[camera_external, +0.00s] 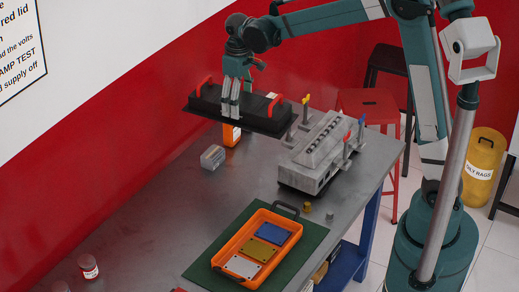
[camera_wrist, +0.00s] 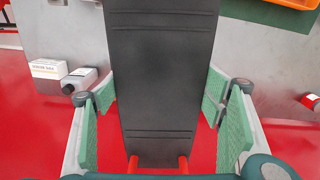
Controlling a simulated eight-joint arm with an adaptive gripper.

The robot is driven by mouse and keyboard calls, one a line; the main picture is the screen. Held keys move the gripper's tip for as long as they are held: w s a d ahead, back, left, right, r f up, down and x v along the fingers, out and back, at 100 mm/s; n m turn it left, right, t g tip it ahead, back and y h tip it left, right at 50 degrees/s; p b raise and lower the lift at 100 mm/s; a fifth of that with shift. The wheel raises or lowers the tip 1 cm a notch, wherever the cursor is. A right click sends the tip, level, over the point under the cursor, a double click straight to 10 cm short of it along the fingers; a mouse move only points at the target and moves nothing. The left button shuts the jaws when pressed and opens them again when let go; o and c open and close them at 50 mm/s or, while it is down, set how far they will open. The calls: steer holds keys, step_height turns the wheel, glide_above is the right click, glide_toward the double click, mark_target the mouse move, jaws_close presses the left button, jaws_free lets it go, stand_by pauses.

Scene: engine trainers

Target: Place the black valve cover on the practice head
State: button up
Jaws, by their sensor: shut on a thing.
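The black valve cover (camera_external: 268,112) is a long dark plate-like cover with red handles near its ends. In the wrist view the cover (camera_wrist: 165,75) runs up the middle, between the green-padded fingers of my gripper (camera_wrist: 162,100). The practice head (camera_external: 320,152) is a grey metal block on the table, to the right of and below the cover. Posts with yellow, blue and red tops stand around it. The cover's right end is near the yellow-topped post; their exact gap is unclear.
An orange tray (camera_external: 222,258) with blue, yellow and white plates lies on a green mat (camera_external: 306,238) in front. The table's left middle is clear.

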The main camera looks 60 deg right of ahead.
steer(key=s+d+n, duration=0.8)
steer(key=s+d, duration=0.1)
steer(key=d, duration=0.3)
steer(key=n, duration=0.9)
glide_above(325, 134)
steer(key=f, duration=0.2)
step_height(325, 134, down, 5)
steer(key=shift+a+r, duration=0.1)
steer(key=shift+r, duration=0.05)
steer(key=shift+f, duration=2.9)
steer(key=shift+f, duration=0.1)
steer(key=shift+f+b, duration=0.55)
steer(key=shift+f, duration=1.45)
steer(key=shift+f, duration=0.15)
